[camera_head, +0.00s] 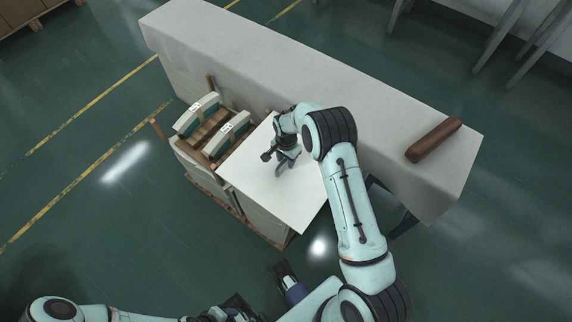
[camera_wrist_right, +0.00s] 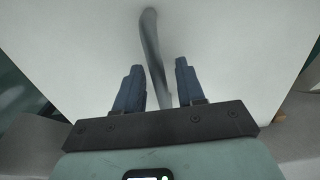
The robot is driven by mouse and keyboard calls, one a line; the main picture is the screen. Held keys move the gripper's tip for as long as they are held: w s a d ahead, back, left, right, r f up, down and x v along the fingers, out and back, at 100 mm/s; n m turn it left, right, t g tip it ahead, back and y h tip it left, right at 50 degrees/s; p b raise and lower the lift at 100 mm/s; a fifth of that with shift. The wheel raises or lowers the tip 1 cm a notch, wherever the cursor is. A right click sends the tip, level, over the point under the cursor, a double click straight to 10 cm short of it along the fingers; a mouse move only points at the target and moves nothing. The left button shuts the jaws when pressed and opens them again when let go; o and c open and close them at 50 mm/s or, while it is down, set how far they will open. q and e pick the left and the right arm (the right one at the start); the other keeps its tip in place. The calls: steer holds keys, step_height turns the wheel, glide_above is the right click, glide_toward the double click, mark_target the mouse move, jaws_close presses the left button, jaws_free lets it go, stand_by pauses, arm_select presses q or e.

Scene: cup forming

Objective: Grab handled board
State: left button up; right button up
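The handled board is a flat white panel (camera_head: 247,181) lying on top of a wooden-framed stack beside the long table. In the right wrist view the white board (camera_wrist_right: 235,60) fills most of the picture, with a dark curved strip-like handle (camera_wrist_right: 151,45) across it. My right gripper (camera_head: 284,163) is over the board at its handle. Its two blue-grey fingers (camera_wrist_right: 160,85) stand apart, with the handle's line between them and gaps showing. Whether the fingers reach down beside the handle I cannot tell. My left gripper (camera_head: 284,274) is low at the bottom, its fingers unclear.
A long grey-white table (camera_head: 250,55) runs behind the board, with a brown bar (camera_head: 433,140) at its right end. Left of the board stands a wooden crate (camera_head: 190,153) holding white-topped items (camera_head: 228,133). Green floor is free at left.

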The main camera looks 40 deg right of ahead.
jaws_close()
steer(key=shift+r, duration=0.1)
steer(key=shift+r, duration=0.15)
